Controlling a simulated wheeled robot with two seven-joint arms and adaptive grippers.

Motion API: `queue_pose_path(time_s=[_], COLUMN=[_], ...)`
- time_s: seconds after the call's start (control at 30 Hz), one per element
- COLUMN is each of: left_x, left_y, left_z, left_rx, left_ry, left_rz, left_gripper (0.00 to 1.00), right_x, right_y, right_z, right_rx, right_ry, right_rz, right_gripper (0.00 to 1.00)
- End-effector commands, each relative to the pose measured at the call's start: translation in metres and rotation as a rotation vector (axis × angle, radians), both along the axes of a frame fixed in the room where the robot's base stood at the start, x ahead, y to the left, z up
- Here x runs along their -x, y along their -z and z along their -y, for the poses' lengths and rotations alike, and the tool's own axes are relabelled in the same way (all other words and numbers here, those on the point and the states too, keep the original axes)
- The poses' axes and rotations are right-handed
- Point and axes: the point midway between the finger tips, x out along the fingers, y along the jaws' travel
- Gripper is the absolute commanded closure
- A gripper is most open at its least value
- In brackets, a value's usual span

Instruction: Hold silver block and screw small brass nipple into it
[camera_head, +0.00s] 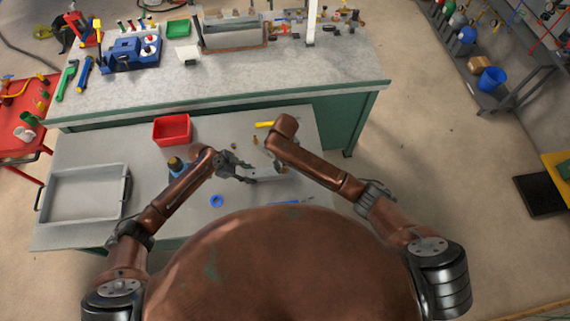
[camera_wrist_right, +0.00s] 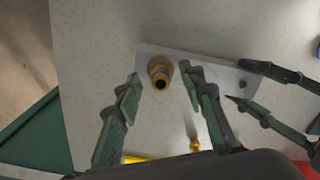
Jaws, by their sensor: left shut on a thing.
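The silver block (camera_head: 264,173) lies level just above or on the grey table. My left gripper (camera_head: 247,178) is shut on its left end. In the right wrist view the block (camera_wrist_right: 222,84) shows a brass fitting (camera_wrist_right: 160,70), seen end-on with a dark hole, at its far end; I take it for the small nipple. I cannot tell whether it is threaded in. My right gripper (camera_wrist_right: 160,88) is open, its fingers on either side of the fitting with a clear gap on the left. In the head view my right arm hides the fitting.
A small brass piece (camera_head: 254,140) and a yellow object (camera_head: 264,124) lie behind the block. A red bin (camera_head: 172,130), a grey tray (camera_head: 85,193) and a blue ring (camera_head: 216,200) are on the table. The table is clear between tray and bin.

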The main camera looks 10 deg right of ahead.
Motion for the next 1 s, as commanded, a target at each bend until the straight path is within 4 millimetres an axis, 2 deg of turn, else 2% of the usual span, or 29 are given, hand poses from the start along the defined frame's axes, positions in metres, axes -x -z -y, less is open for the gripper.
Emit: queue_pose_path(time_s=[0.03, 0.27, 0.7, 1.0], left_x=[0.002, 0.002, 0.001, 0.001], left_y=[0.005, 0.005, 0.005, 0.005], left_z=[-0.005, -0.005, -0.005, -0.005], left_rx=[-0.011, -0.011, -0.010, -0.010], left_ry=[-0.004, -0.004, -0.003, -0.003], left_rz=[-0.006, -0.006, -0.006, -0.006], left_gripper=[1.00, 1.00, 1.00, 1.00], right_x=[0.000, -0.001, -0.001, 0.000], right_y=[0.000, -0.006, -0.064, -0.070], right_z=[0.000, -0.001, -0.001, 0.000], right_rx=[0.000, -0.002, -0.002, 0.000], right_ry=[-0.001, -0.002, -0.002, -0.002], right_rz=[0.000, 0.002, 0.002, 0.001], right_gripper=[0.63, 0.63, 0.63, 0.63])
